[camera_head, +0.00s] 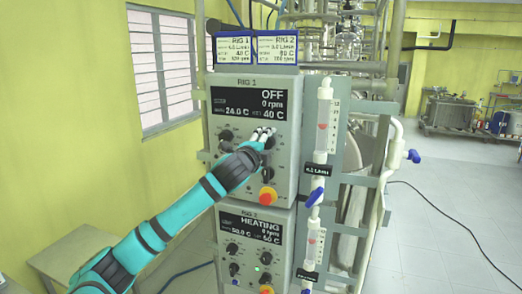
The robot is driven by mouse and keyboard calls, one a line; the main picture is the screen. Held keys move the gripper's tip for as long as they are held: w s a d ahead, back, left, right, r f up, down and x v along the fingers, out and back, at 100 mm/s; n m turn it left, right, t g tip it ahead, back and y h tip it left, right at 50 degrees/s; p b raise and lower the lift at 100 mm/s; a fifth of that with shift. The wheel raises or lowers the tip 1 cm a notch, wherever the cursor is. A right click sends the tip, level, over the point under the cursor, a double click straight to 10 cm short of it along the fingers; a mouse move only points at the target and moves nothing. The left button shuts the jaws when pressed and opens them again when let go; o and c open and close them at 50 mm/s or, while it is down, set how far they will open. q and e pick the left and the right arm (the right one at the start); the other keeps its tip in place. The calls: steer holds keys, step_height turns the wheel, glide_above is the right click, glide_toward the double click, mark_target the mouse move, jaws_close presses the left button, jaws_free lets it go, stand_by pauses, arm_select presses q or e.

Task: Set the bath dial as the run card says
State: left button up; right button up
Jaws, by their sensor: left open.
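The RIG 1 control panel (253,84) is a grey box with a dark display (235,104) that reads OFF, 0 rpm, about 24.0 C and a set value of 40 C. Black dials sit below the display; one is at the upper left (226,146). My left gripper (266,137) is open at the panel's upper right dial, which it partly hides. I cannot tell whether the fingers touch that dial. The run card for RIG 1 (235,49) stands on top, with a RIG 2 card (277,48) beside it; their small print is hard to read. My right gripper is out of view.
Below is the RIG 2 panel (255,213), reading HEATING. A red and yellow stop button (267,197) sits under the RIG 1 dials. A flow tube (323,120) with a blue valve (317,196) stands close on the right. The floor further right is open, with a cable.

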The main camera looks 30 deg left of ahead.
arm_select(q)
steer(key=v, duration=1.1)
steer(key=shift+s, duration=0.25)
